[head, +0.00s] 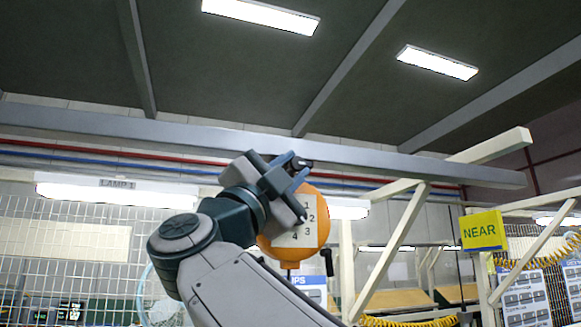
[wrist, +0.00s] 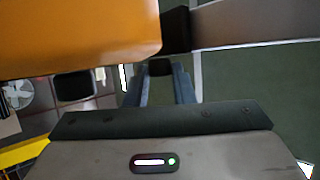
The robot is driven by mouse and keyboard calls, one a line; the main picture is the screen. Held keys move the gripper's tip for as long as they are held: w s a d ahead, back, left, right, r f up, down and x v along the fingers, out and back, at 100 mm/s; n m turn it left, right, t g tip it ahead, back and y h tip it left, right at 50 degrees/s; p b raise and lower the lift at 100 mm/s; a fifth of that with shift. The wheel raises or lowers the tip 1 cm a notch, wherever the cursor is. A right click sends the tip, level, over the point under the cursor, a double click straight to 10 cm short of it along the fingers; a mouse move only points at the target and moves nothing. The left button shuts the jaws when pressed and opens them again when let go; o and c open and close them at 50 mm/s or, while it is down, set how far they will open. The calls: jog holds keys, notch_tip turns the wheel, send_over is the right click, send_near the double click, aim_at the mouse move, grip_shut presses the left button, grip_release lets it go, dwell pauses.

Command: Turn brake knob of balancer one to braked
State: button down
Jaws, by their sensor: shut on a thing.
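The balancer (head: 318,236) is a round orange body with a pale plate numbered 1 to 4, partly behind my arm in the head view. Its orange housing (wrist: 75,35) fills the upper left of the wrist view. My gripper (head: 296,166) is raised at the balancer's upper side. In the wrist view my gripper (wrist: 159,80) has its two fingers closed around a small dark piece, which looks like the brake knob (wrist: 159,67). Most of the knob is hidden by the fingers, and its turn position cannot be read.
A grey overhead beam (head: 430,168) runs close above and behind the gripper. A lit lamp (head: 117,190) hangs at left. A yellow NEAR sign (head: 482,231) and pale slanted posts (head: 398,245) stand at right. A black handle (head: 327,262) hangs at the balancer's lower right.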

jog(key=c, duration=1.2)
grip_release()
jog(key=shift+c, duration=0.2)
jog(key=b+v, duration=0.5)
jog(key=v, duration=0.9)
jog(key=shift+b, duration=0.3)
